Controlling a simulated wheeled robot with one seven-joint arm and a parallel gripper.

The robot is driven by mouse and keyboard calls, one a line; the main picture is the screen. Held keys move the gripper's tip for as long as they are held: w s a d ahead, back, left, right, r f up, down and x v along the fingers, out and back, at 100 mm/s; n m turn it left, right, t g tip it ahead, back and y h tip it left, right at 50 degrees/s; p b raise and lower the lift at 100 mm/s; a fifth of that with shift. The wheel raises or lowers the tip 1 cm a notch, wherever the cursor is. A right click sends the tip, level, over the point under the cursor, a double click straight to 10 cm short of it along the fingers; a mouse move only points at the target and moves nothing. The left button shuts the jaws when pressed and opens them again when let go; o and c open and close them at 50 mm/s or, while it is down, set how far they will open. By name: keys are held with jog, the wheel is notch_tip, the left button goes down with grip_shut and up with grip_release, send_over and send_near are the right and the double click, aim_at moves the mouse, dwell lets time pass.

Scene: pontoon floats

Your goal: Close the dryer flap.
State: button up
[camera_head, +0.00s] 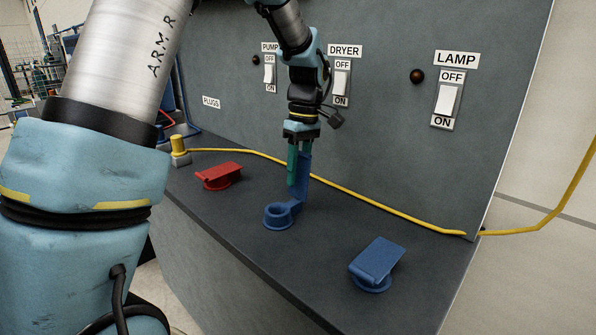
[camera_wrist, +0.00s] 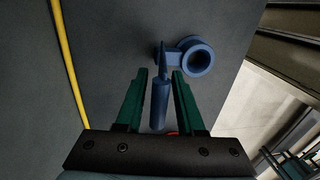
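The dryer flap (camera_head: 303,180) is blue and stands upright, open, on its round blue socket ring (camera_head: 278,216) below the DRYER label. The ring's hole is uncovered. My gripper (camera_head: 293,182) points down at the flap, its green fingers overlapping the flap's upper part. In the wrist view the flap (camera_wrist: 159,105) shows edge-on between the fingers of my gripper (camera_wrist: 160,72), with a narrow gap on each side. The ring (camera_wrist: 197,58) lies beyond the fingertips to the right. The fingers look apart, not clamped on the flap.
A red socket with its flap down (camera_head: 219,175) sits to the left, and a blue one with its flap down (camera_head: 377,262) to the right. A yellow cable (camera_head: 360,200) runs behind the dryer socket from a yellow plug (camera_head: 178,145). The panel carries switches, including the dryer switch (camera_head: 341,82).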

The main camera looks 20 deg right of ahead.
jog(key=shift+c, duration=0.3)
grip_shut()
dwell(1.0)
